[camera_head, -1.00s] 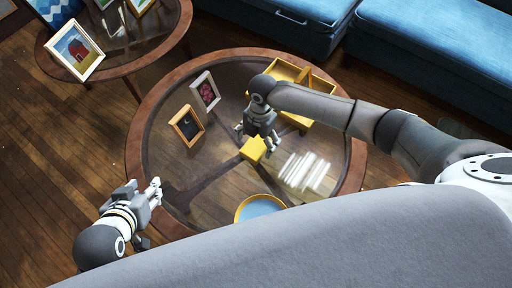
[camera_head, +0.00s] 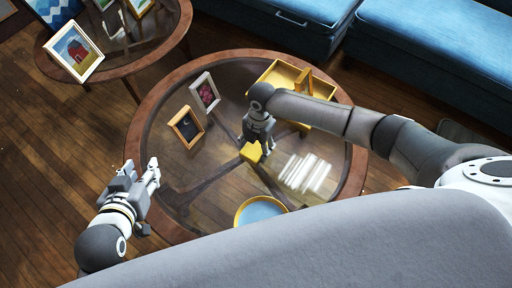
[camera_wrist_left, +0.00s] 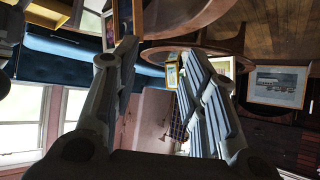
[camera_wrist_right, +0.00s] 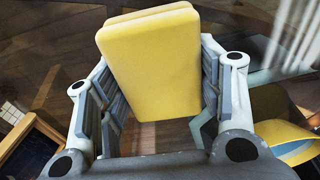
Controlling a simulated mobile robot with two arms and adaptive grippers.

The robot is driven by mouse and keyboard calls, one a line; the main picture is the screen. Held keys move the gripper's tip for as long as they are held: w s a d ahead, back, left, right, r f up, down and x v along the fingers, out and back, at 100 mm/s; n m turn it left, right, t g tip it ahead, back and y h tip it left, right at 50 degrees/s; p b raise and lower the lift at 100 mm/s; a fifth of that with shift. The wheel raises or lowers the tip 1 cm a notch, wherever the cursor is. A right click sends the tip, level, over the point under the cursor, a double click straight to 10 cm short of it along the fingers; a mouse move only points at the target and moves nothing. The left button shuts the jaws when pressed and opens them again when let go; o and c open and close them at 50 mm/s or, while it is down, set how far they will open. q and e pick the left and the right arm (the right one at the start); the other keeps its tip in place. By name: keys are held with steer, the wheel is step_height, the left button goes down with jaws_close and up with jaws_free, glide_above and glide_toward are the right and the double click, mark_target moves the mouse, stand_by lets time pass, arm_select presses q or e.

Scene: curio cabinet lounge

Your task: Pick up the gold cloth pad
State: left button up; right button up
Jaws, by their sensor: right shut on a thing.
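The gold cloth pad (camera_head: 250,152) is a small yellow block at the middle of the round glass table in the head view. My right gripper (camera_head: 257,146) comes down from above and is shut on it. In the right wrist view the pad (camera_wrist_right: 155,65) fills the space between the two fingers, its broad yellow face toward the camera. I cannot tell whether the pad touches the glass. My left gripper (camera_head: 152,176) is at the table's left rim, away from the pad. In the left wrist view its fingers (camera_wrist_left: 158,55) are apart with nothing between them.
On the round table (camera_head: 139,130) stand two small picture frames (camera_head: 186,126), a yellow divided tray (camera_head: 266,76) under my right arm, and a yellow-rimmed blue dish (camera_head: 260,211) at the front. A second table (camera_head: 186,17) with frames and blue seats (camera_head: 430,45) lie beyond.

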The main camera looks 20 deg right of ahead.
mark_target(258, 150)
steer(key=shift+r, duration=0.15)
steer(key=shift+r, duration=0.15)
steer(key=r, duration=0.1)
steer(key=r+p, duration=0.1)
steer(key=r, duration=0.1)
steer(key=s+r+p, duration=0.1)
steer(key=shift+d+r, duration=0.15)
steer(key=shift+d, duration=0.2)
arm_select(q)
steer(key=s+a+f+g+y+p, duration=0.1)
steer(key=s+a+f+g, duration=0.1)
steer(key=s+g, duration=0.3)
steer(key=s+a+f+g+y+p, duration=0.1)
steer(key=s+a+f+g, duration=0.1)
steer(key=s, duration=0.5)
steer(key=shift+s+d+p+x, duration=0.15)
steer(key=shift+p+x, duration=0.55)
steer(key=shift+x, duration=1.2)
steer(key=shift+s+d+p+x, duration=0.15)
steer(key=shift+p+x, duration=0.55)
steer(key=shift+x, duration=1.2)
arm_select(e)
steer(key=s+d+r, duration=0.6)
steer(key=s+r, duration=0.2)
steer(key=s, duration=0.3)
steer(key=shift+s, duration=0.2)
arm_select(q)
steer(key=shift+f, duration=0.1)
arm_select(e)
steer(key=shift+r, duration=0.1)
